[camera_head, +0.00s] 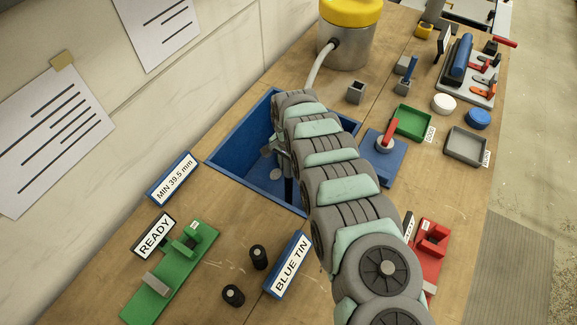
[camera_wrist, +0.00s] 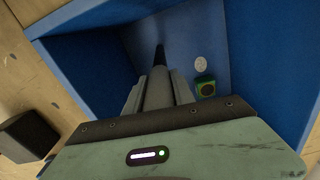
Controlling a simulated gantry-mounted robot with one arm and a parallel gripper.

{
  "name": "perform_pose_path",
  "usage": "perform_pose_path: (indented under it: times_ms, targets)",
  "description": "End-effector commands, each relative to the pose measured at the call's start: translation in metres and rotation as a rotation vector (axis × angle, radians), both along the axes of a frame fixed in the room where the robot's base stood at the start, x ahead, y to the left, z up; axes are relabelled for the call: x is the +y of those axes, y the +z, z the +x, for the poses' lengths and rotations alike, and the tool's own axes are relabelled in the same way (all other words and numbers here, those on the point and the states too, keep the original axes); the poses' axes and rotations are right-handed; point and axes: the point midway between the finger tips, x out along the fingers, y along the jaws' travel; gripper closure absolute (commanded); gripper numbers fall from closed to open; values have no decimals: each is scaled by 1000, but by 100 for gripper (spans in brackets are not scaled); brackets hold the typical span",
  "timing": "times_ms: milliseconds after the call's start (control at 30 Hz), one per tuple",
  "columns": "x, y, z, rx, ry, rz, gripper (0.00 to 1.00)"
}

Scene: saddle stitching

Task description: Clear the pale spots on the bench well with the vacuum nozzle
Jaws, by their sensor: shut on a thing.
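The blue-walled bench well (camera_head: 237,148) is sunk in the wooden bench, and my arm reaches over its right part. My gripper (camera_wrist: 158,88) is shut on the vacuum nozzle (camera_wrist: 160,58), a grey tube with a dark tip. The nozzle points down into the well, its tip left of a pale round spot (camera_wrist: 201,64) in the wrist view. I cannot tell whether the tip touches the floor. My arm hides much of the well in the head view.
A steel vacuum canister (camera_head: 345,52) with yellow lid and pale hose (camera_head: 318,66) stands behind the well. A small green block (camera_wrist: 205,87) shows beside the nozzle in the wrist view. Green fixture (camera_head: 172,270), black cylinders (camera_head: 259,257) and BLUE TIN sign (camera_head: 288,264) stand in front.

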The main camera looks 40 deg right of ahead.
Motion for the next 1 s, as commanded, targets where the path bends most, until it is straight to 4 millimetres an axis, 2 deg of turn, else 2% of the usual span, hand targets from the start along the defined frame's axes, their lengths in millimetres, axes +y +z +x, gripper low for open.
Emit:
perform_pose_path:
  times_ms: [633, 1000]
  targets:
    - [0, 49, 1, -1, 0, -1, 100]
    - [0, 51, 0, 0, 0, 0, 100]
